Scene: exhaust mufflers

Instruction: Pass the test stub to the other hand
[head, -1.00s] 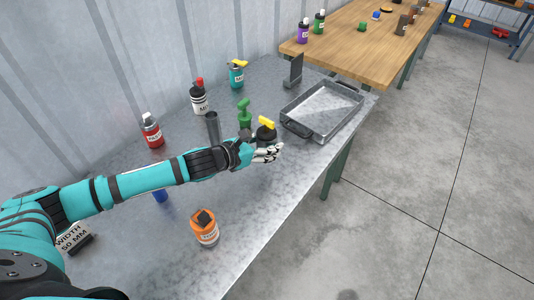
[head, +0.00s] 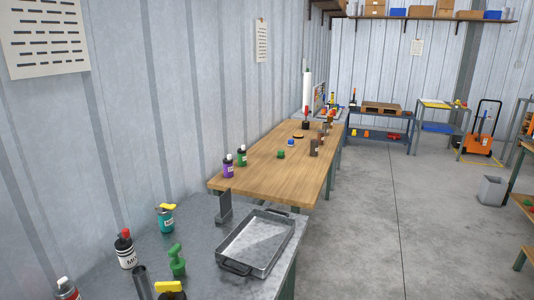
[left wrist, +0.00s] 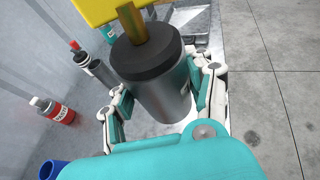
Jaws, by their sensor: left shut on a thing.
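The test stub (left wrist: 160,92) appears in the left wrist view as a grey metal cylinder with a black collar, a brass stem and a yellow handle. My left gripper (left wrist: 162,104) is shut on it, one finger on each side of the body. In the head view only the stub's yellow top (head: 168,286) shows at the bottom edge, and the hand is out of frame. My right gripper is in neither view.
A metal tray (head: 229,266) sits on the grey bench at right. A green pump-like item (head: 177,262), a dark tube (head: 142,283), a teal bottle (head: 165,219) and a red-capped bottle (head: 126,252) stand nearby. A wooden table (head: 265,178) lies beyond.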

